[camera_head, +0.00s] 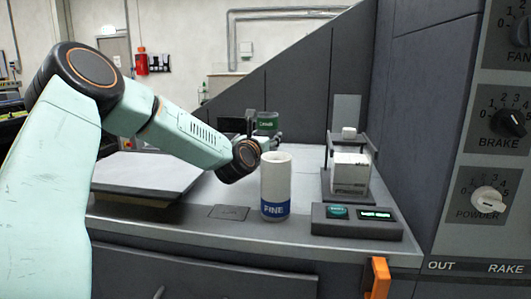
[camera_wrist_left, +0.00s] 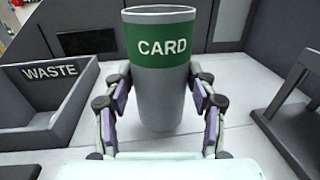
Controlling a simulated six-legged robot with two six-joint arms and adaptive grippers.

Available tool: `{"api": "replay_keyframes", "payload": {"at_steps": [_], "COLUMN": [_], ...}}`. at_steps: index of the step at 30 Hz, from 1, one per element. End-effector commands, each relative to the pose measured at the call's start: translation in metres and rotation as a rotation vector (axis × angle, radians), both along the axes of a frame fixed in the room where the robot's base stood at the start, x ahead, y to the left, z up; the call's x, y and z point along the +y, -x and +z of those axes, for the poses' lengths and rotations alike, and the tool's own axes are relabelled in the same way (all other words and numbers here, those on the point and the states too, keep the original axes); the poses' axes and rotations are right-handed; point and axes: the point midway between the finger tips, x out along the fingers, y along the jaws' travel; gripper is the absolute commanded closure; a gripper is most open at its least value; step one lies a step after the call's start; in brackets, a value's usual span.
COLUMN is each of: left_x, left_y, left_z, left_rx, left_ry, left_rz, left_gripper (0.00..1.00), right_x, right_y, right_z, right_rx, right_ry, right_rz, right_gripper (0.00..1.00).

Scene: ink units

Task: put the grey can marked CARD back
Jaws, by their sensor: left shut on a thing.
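The grey can marked CARD (camera_wrist_left: 160,97), with a green band and an open top, stands upright between the fingers of my left gripper (camera_wrist_left: 160,100) in the left wrist view. The fingers press on its two sides. In the head view only the green upper part of the CARD can (camera_head: 267,120) shows behind my left gripper (camera_head: 262,138). Its lower part is hidden there, and I cannot tell whether it touches the bench. My right gripper is in neither view.
A white can marked FINE (camera_head: 275,188) stands in front of my left gripper. A grey WASTE bin (camera_wrist_left: 45,110) is left of the CARD can. A framed stand with a white block (camera_head: 350,173) and a button box (camera_head: 355,222) are at the right. A flat plate (camera_head: 145,175) lies left.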

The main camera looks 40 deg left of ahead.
Motion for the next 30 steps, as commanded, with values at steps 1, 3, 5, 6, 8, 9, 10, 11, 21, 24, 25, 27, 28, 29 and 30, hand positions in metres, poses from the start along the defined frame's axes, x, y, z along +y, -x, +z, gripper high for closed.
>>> {"api": "replay_keyframes", "payload": {"at_steps": [1, 3, 5, 6, 8, 9, 10, 11, 21, 24, 25, 27, 28, 29, 30], "left_x": [0.000, 0.000, 0.000, 0.000, 0.000, 0.000, 0.000, 0.000, 0.000, 0.000, 0.000, 0.000, 0.000, 0.000, 0.000], "left_y": [0.000, 0.000, 0.000, 0.000, 0.000, 0.000, 0.000, 0.000, 0.000, 0.000, 0.000, 0.000, 0.000, 0.000, 0.000], "left_z": [-0.007, -0.018, -0.027, -0.031, -0.034, -0.033, -0.032, -0.032, -0.037, -0.036, -0.036, -0.036, -0.036, -0.036, -0.036], "left_rx": [0.002, 0.004, 0.003, 0.003, 0.000, -0.001, -0.001, -0.001, 0.000, 0.002, 0.001, 0.001, 0.001, 0.001, 0.001], "left_ry": [-0.001, -0.001, -0.001, -0.001, -0.001, 0.000, 0.000, 0.000, 0.000, 0.001, 0.000, 0.000, 0.000, 0.000, 0.000], "left_rz": [0.000, -0.001, 0.000, 0.000, 0.000, -0.001, -0.001, -0.001, 0.000, -0.001, -0.001, -0.001, -0.001, -0.001, -0.001], "left_gripper": [0.78, 0.78, 0.78, 0.78, 0.78, 0.78, 0.78, 0.78, 0.78, 0.35, 0.33, 0.27, 0.24, 0.22, 0.20], "right_x": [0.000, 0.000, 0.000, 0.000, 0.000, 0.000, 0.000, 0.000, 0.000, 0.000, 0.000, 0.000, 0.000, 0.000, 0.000], "right_y": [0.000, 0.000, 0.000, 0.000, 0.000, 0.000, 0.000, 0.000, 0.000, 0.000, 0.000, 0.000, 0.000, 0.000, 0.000], "right_z": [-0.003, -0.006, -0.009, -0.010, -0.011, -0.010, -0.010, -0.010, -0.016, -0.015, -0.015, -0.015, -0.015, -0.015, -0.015], "right_rx": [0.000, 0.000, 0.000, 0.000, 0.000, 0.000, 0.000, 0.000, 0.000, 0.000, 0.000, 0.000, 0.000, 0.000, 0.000], "right_ry": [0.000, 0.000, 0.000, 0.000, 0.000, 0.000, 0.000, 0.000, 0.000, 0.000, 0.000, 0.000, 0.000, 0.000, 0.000], "right_rz": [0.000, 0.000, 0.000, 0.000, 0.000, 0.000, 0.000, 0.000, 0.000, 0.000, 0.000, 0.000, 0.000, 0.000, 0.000], "right_gripper": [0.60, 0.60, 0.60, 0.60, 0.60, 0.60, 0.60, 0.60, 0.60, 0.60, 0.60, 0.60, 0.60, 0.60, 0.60]}}
